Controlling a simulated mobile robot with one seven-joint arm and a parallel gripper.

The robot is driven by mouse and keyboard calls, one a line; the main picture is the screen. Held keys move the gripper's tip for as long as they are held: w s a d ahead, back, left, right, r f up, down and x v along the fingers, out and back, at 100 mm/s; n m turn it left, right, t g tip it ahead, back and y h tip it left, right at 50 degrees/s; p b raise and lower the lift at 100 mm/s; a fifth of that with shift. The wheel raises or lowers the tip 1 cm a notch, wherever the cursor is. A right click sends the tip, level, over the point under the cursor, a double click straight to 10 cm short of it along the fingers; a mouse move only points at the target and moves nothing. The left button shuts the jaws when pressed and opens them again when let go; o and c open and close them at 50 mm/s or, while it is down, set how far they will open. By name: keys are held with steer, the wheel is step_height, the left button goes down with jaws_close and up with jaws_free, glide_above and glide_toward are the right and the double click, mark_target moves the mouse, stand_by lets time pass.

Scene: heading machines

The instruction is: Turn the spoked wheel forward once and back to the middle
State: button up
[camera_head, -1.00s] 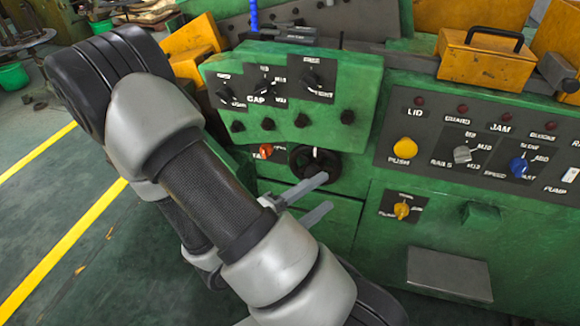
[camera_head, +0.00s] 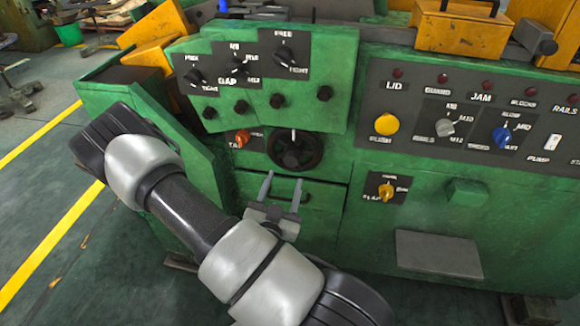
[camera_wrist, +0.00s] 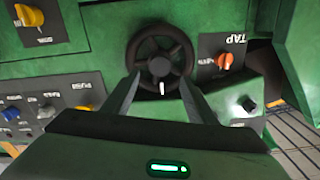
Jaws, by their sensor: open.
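The spoked wheel (camera_head: 295,150) is a small black handwheel on the green machine front, below the tilted knob panel. A white mark stands at its top in the head view. In the wrist view the wheel (camera_wrist: 159,57) sits just beyond the fingertips, with its white mark at the lower rim. My gripper (camera_head: 283,181) is open and empty, below the wheel in the head view. In the wrist view my gripper (camera_wrist: 162,88) has its two fingers apart, pointing toward the wheel's rim. I cannot tell whether a fingertip touches it.
An orange TAP knob (camera_head: 242,137) sits close left of the wheel. The tilted panel (camera_head: 340,75) with several black knobs overhangs above. A yellow knob (camera_head: 386,191) and a grey plate (camera_head: 438,255) are to the right. Open floor (camera_head: 40,200) lies at the left.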

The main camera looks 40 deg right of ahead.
mark_target(290, 162)
steer(key=x, duration=0.8)
steer(key=shift+w+d+b, duration=0.15)
steer(key=shift+d+b, duration=0.05)
steer(key=shift+b, duration=0.15)
jaws_close()
